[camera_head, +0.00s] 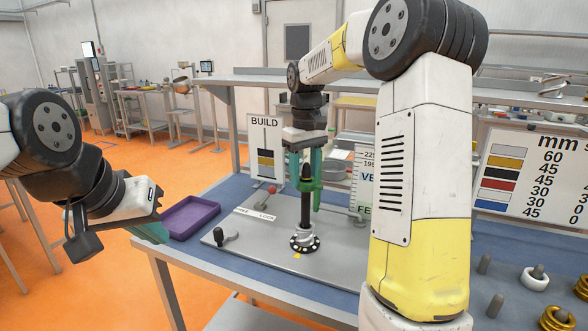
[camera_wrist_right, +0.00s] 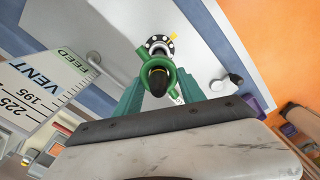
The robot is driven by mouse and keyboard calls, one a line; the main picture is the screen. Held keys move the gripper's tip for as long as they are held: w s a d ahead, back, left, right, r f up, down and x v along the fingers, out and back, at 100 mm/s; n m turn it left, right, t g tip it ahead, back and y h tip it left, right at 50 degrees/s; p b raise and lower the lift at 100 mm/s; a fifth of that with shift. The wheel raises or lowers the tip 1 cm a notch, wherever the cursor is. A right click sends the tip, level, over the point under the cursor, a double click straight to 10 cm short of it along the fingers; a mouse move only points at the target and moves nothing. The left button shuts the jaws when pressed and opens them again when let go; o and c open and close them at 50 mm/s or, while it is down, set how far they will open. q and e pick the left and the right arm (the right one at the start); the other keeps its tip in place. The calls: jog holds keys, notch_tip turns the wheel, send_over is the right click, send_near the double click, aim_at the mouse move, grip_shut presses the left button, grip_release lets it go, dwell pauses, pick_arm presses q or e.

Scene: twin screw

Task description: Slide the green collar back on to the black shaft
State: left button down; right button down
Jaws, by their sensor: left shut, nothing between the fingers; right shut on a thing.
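The black shaft (camera_head: 305,216) stands upright on a round flange (camera_head: 304,243) with light dots, fixed on a grey plate. The green collar (camera_head: 308,186) is around the upper shaft, with the dark shaft tip showing above it. In the right wrist view the shaft tip (camera_wrist_right: 157,84) shows inside the ring of the collar (camera_wrist_right: 144,55). My right gripper (camera_head: 304,180) points down from above, shut on the collar with a green finger on either side. My left gripper (camera_head: 151,232) is shut and empty, off the table's left edge.
A purple tray (camera_head: 193,216) lies left of the grey plate (camera_head: 262,247). A red-knobbed lever (camera_head: 272,190) and a black knob (camera_head: 220,237) stand on the plate. A BUILD sign (camera_head: 265,140) is behind. Loose rings and pegs (camera_head: 535,278) lie on the right.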

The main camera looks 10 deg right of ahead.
aim_at(304, 189)
jog(key=shift+f, duration=2.35)
jog(key=c, duration=0.6)
grip_release()
jog(key=shift+r, duration=3.95)
